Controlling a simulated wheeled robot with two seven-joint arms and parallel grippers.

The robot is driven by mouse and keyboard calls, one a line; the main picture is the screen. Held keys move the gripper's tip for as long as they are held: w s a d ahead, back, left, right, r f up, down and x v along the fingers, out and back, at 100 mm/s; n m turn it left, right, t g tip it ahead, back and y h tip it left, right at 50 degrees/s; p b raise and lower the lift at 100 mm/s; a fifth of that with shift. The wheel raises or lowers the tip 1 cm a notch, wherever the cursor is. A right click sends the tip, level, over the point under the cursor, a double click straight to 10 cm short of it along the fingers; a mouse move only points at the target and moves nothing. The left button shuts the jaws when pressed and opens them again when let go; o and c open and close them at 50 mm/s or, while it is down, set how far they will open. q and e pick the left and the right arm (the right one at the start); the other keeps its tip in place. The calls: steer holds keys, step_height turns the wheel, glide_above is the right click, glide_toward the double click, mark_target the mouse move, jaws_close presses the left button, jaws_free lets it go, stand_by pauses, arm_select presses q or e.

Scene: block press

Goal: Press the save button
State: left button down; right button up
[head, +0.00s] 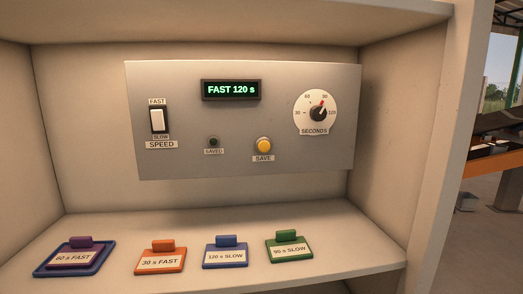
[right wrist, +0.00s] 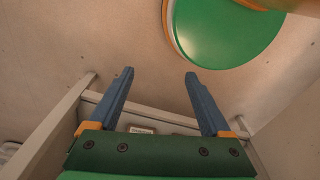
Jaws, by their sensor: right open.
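The yellow save button (head: 264,145) is on the grey panel (head: 225,150), right of the lower middle, above a SAVE label. The SAVED lamp (head: 213,142) to its left is dark. The display (head: 231,90) reads FAST 120 s in green. A white speed switch (head: 157,120) is at the left, between FAST and SLOW labels. The seconds dial (head: 316,112) is at the right, its red mark near the 90. My right gripper (right wrist: 158,74) is open and empty in the right wrist view, with no button between its fingers. Neither gripper shows in the head view.
On the shelf below the panel lie a purple 60 s FAST card in a blue tray (head: 40,271), an orange 30 s FAST card (head: 161,258), a blue 120 s SLOW card (head: 225,252) and a green 90 s SLOW card (head: 289,247). Side walls enclose the panel.

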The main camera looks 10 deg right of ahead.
stand_by(0.3)
jaws_close()
stand_by(1.6)
